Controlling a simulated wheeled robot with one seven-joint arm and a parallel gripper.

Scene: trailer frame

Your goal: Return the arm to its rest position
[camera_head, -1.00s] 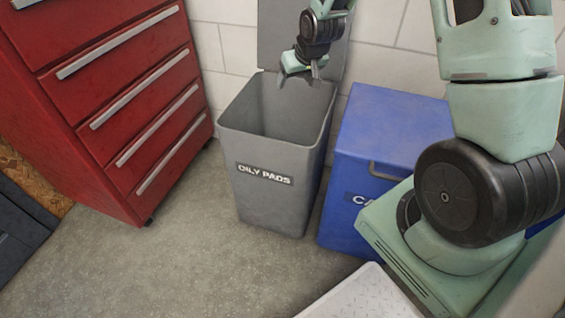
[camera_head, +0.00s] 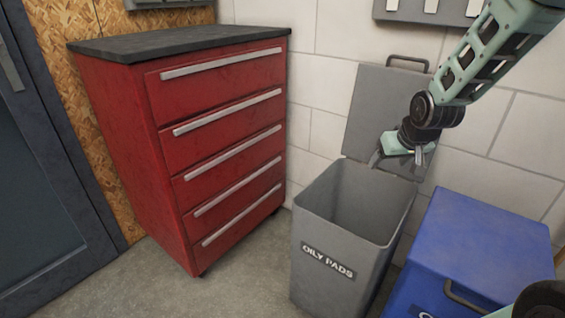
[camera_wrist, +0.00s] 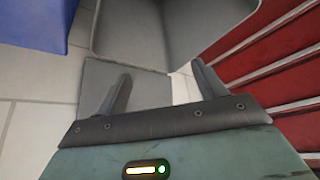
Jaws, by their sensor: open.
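My arm (camera_head: 490,52) reaches in from the upper right in the head view. The open bin (camera_wrist: 125,35) shows beyond the fingertips there. The part of the bin's inside that I can see looks empty; its bottom is hidden in the head view.
A red drawer cabinet (camera_head: 165,185) with a dark top stands left of the bin, drawers shut. A blue box (camera_head: 475,245) with a handle stands right of the bin. A white block wall (camera_head: 322,85) is close behind. Concrete floor (camera_head: 245,270) is clear in front of the cabinet.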

